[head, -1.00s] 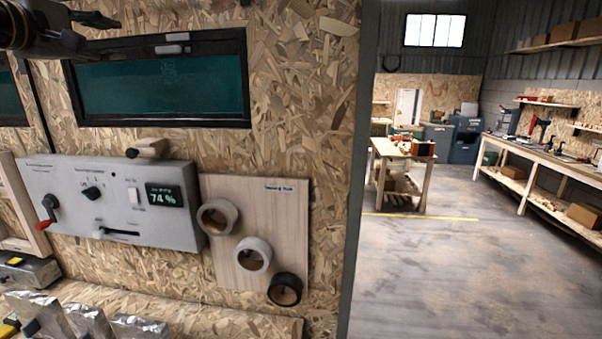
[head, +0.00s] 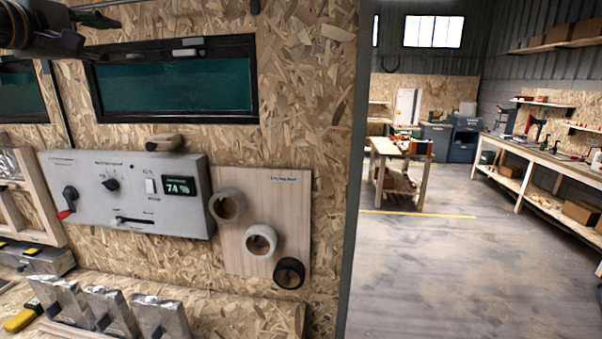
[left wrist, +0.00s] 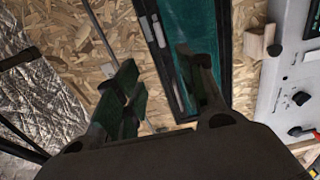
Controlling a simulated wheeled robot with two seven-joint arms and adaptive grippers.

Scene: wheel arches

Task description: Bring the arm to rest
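My left arm comes in at the top left corner of the head view. Its gripper (head: 98,18) is dark with green on its finger, is partly cut off by the frame edge, and is in front of the chipboard wall above the window. In the left wrist view the two fingers of my left gripper (left wrist: 157,62) stand apart with nothing between them. Wall and window show behind them. My right gripper is in neither view.
A grey control panel (head: 90,193) reading 74 %, a dark-framed window (head: 175,85) and a wooden board (head: 233,262) with three rings are on the wall. Foil-covered pieces (head: 107,310) stand on the ledge below. Open floor (head: 450,270) lies to the right.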

